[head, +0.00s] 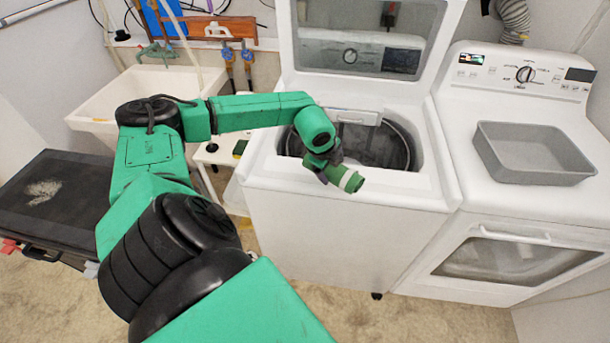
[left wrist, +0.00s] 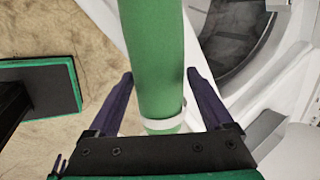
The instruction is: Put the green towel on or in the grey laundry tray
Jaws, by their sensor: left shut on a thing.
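The green towel (head: 346,179) is rolled into a cylinder with a white band near one end. It is in my left gripper (head: 326,167), above the front rim of the open washer. In the left wrist view the towel (left wrist: 158,60) runs lengthwise between the two dark fingers of my left gripper (left wrist: 160,78), which is shut on it. The grey laundry tray (head: 535,178) sits on top of the right-hand machine, to the right of the towel and apart from it. It looks empty. My right gripper is not in view.
The top-loading washer (head: 300,200) has its lid (head: 365,40) raised and its drum (head: 368,145) open. The dryer (head: 500,210) stands to its right, with a control panel behind the tray. A white sink (head: 115,95) is at the back left, and a black flat-topped case (head: 55,205) at left.

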